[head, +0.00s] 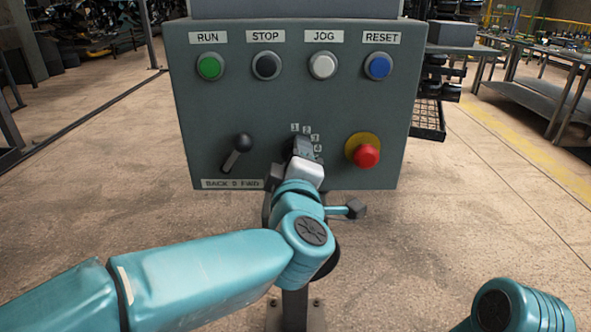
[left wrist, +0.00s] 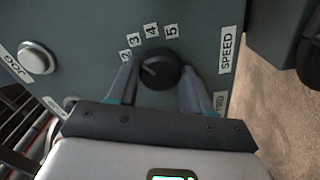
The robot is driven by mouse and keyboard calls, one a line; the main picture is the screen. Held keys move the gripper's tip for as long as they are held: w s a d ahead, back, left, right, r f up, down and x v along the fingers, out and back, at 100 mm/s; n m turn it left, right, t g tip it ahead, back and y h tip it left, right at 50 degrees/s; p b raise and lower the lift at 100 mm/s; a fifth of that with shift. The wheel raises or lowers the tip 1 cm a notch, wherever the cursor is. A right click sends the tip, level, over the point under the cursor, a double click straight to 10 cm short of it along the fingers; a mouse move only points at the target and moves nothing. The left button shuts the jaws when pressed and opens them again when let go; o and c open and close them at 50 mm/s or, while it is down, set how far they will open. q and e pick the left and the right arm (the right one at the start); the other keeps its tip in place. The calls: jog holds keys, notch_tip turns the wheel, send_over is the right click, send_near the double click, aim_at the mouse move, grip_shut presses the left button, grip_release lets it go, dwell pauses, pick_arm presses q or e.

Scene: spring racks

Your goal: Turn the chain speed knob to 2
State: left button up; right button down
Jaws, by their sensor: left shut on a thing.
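The chain speed knob (left wrist: 160,72) is a round black dial on the grey control panel (head: 290,105). Number labels arc around it, and a SPEED label (left wrist: 228,50) stands to its right in the left wrist view. A pale line on the knob points up and left, roughly toward the 2 label (left wrist: 125,54); the exact alignment is hard to tell. My left gripper (left wrist: 159,80) is shut on the knob, one finger on each side. In the head view my left gripper (head: 304,153) hides most of the knob. My right gripper is out of view.
The panel has green RUN (head: 209,67), black STOP (head: 266,66), white JOG (head: 322,66) and blue RESET (head: 377,67) buttons. A black lever (head: 238,152) stands left of the knob and a red mushroom button (head: 365,155) right of it.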

pick_arm(q)
jog(key=shift+r+n+b, duration=0.1)
jog(key=shift+n+b, duration=1.1)
jog(key=shift+n, duration=1)
jog(key=o, duration=1)
jog(key=shift+o, duration=0.2)
